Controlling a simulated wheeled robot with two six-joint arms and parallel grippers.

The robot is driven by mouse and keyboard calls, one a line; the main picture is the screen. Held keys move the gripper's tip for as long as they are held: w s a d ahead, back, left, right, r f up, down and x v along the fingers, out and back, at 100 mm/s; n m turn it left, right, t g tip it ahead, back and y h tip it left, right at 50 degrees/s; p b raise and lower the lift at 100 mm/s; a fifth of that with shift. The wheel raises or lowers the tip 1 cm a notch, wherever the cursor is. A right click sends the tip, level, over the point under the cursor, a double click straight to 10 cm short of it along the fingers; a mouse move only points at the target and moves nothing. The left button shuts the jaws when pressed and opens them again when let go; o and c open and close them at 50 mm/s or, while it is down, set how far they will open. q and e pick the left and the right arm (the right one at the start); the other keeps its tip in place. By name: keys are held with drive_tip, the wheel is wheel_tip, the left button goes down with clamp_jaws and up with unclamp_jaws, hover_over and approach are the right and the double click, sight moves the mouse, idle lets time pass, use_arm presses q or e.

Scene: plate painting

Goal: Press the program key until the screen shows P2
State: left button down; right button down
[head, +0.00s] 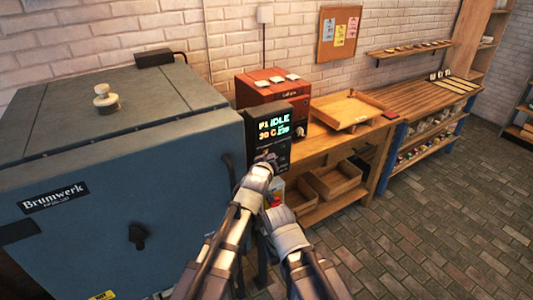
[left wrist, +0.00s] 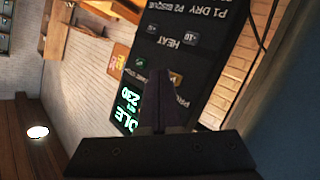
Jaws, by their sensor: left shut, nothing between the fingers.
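The kiln's controller (head: 272,128) is a black box at the kiln's right front corner. Its lit screen (head: 275,126) reads P1 IDLE, with 30 C and smaller figures below. My left gripper (head: 268,157) is shut and empty, in front of the controller's lower part. In the left wrist view the controller panel (left wrist: 190,45) appears upside down, with P1 DRY, P2 BISQUE and HEAT printed on it. The shut fingers (left wrist: 153,75) point at the panel beside a label starting PRO (left wrist: 180,100). They partly cover the key there, so contact cannot be told. My right gripper is not seen.
The blue-grey kiln (head: 110,160) fills the left, close to my left arm. A red box (head: 270,85) and a wooden tray (head: 347,110) stand on the workbench behind the controller. The brick floor (head: 440,220) at right is clear.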

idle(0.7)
use_arm(q)
drive_tip(key=shift+w+a, duration=0.25)
drive_tip(key=shift+w, duration=0.1)
drive_tip(key=shift+w+a, duration=0.15)
drive_tip(key=shift+w, duration=0.2)
idle(0.6)
drive_tip(key=shift+s, duration=0.1)
drive_tip(key=shift+s+d, duration=0.4)
drive_tip(key=shift+s, duration=0.2)
